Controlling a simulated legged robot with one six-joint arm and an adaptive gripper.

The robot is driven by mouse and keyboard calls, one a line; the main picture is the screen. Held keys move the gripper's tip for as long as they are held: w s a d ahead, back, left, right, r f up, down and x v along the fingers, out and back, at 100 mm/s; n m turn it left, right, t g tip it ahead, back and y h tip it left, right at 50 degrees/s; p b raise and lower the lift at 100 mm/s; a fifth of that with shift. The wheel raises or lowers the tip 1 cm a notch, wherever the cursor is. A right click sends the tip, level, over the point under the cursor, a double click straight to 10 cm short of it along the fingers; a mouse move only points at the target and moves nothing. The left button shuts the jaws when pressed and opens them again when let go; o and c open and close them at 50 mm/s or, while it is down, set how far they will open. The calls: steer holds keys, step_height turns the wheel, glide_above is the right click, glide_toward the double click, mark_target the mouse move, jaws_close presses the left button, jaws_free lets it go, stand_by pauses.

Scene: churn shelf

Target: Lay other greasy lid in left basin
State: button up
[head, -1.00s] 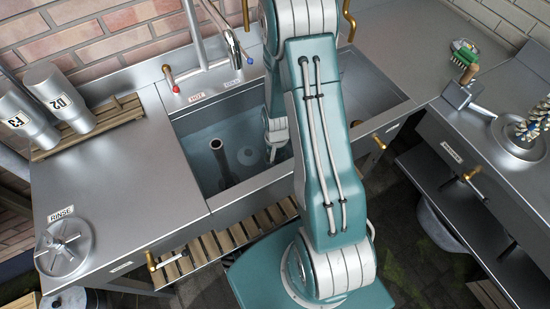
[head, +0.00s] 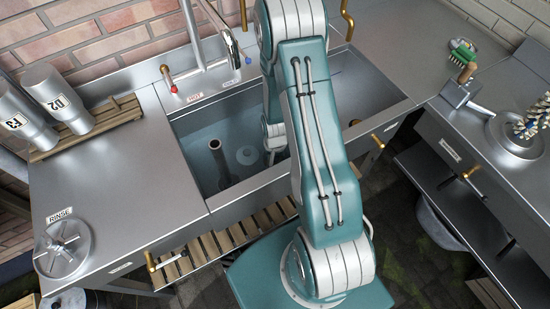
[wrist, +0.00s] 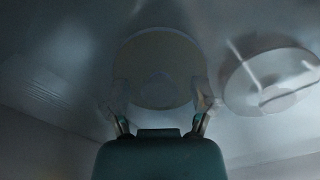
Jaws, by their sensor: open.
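A second round lid (wrist: 272,82) with a bar-like handle lies to the right in that view. In the head view my wrist hangs into the left basin (head: 195,175), and my arm hides the fingers. A pale round thing (head: 246,155) shows under the water there, left of my wrist.
A dark standpipe (head: 217,160) rises in the left basin. The faucet (head: 230,45) stands behind it. The right basin (head: 365,90) is partly hidden by my arm. A spoked metal disc (head: 63,246) sits by the RINSE label. Canisters (head: 55,95) stand on a rack at left.

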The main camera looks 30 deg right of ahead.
steer(key=shift+r, duration=0.1)
step_height(320, 180, up, 12)
step_height(320, 180, up, 18)
steer(key=n+t, duration=0.3)
glide_above(275, 158)
steer(key=s+a, duration=0.3)
steer(key=a, duration=0.2)
steer(key=s+a+r+n+t, duration=0.2)
steer(key=s+a+r+n, duration=0.2)
steer(key=s+r, duration=0.6)
steer(key=shift+s+a+r+t, duration=0.25)
steer(key=shift+a+r, duration=0.2)
steer(key=shift+r, duration=0.3)
